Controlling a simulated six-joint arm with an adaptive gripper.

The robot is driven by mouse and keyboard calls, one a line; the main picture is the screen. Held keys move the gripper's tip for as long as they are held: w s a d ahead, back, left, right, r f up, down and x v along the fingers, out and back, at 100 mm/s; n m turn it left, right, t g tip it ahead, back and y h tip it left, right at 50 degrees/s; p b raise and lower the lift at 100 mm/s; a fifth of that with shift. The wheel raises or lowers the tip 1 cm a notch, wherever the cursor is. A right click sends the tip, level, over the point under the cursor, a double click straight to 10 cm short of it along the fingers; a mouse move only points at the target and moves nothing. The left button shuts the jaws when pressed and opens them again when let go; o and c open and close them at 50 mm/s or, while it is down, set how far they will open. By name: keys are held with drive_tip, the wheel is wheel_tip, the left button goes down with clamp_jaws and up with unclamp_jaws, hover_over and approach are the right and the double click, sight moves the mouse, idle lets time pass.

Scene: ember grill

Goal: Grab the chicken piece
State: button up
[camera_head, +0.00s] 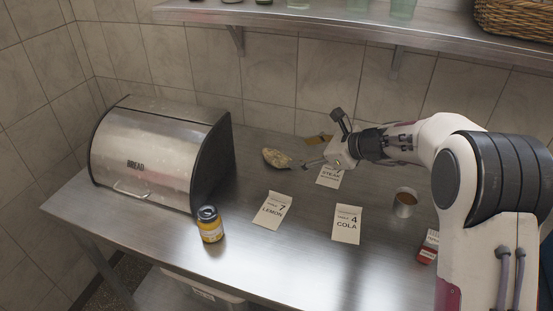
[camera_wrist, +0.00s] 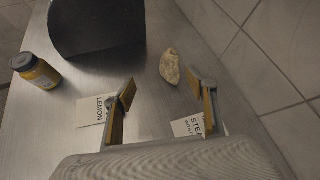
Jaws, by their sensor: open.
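The chicken piece (camera_head: 276,158), a pale tan, irregular flat lump, lies on the steel counter to the right of the bread box. It also shows in the wrist view (camera_wrist: 170,66), just beyond the fingertips and nearer the right finger. My gripper (camera_head: 305,154) is open and empty, low over the counter, with its fingers pointing toward the piece. In the wrist view the two tan-padded fingers of my gripper (camera_wrist: 161,88) are spread apart. The piece appears outside the jaws; whether a finger touches it I cannot tell.
A steel bread box (camera_head: 140,150) stands at the left, with a yellow jar (camera_head: 210,225) in front. Cards reading LEMON (camera_head: 272,210), COLA (camera_head: 347,224) and STEAK (camera_head: 329,178) lie on the counter. A cup (camera_head: 405,203) stands right. A shelf (camera_head: 330,25) hangs above.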

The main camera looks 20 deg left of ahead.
sight(282, 157)
drive_tip(key=w+a+f+m, duration=0.1)
drive_tip(key=f, duration=0.1)
drive_tip(key=w+a+f+m, duration=0.1)
drive_tip(key=f, duration=0.1)
drive_tip(key=w+a+f+m, duration=0.1)
drive_tip(key=w+f, duration=0.1)
drive_tip(key=shift+a+t+y, duration=0.25)
drive_tip(key=shift+t+y, duration=0.05)
drive_tip(key=shift+t, duration=0.1)
drive_tip(key=shift+x, duration=1.3)
drive_tip(key=shift+x, duration=2.6)
drive_tip(key=c, duration=1.3)
